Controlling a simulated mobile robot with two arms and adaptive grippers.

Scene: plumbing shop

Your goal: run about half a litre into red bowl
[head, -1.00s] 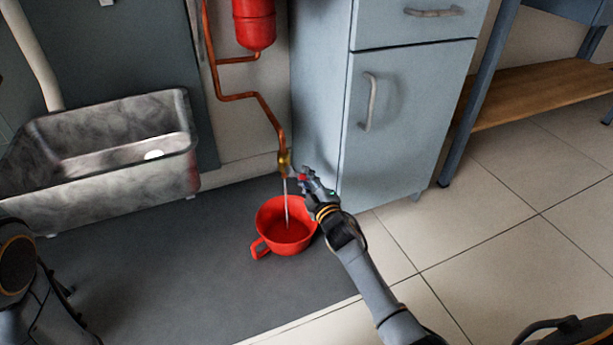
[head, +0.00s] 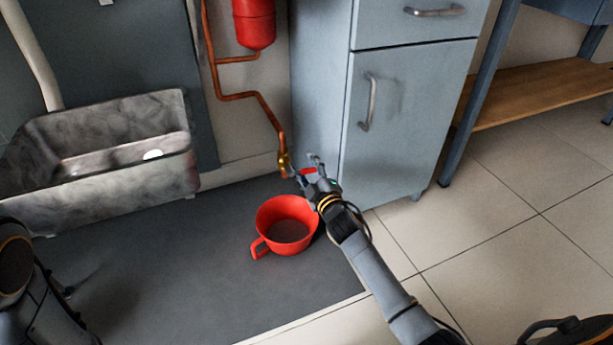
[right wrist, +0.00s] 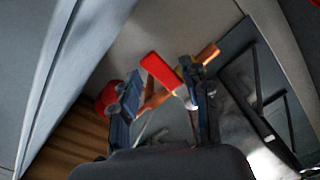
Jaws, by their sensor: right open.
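The red bowl (head: 270,217), with a side handle, stands upright on the dark mat below the brass tap (head: 284,163). Dark liquid (head: 288,231) covers its bottom; I cannot read the amount. No stream shows between tap and bowl. The tap's red lever (head: 307,171) sticks out to the right. My right gripper (head: 311,171) is open at the lever, above the bowl's right rim. In the right wrist view the red lever (right wrist: 162,73) lies between the spread fingers; contact is unclear. My left arm shows at the left edge, but its gripper is out of frame.
A grey metal sink (head: 100,160) stands left of the tap. A copper pipe (head: 240,96) runs down from a red tank (head: 254,24). A blue-grey cabinet (head: 405,125) stands close behind my right gripper. The tiled floor (head: 500,240) at right is mostly clear.

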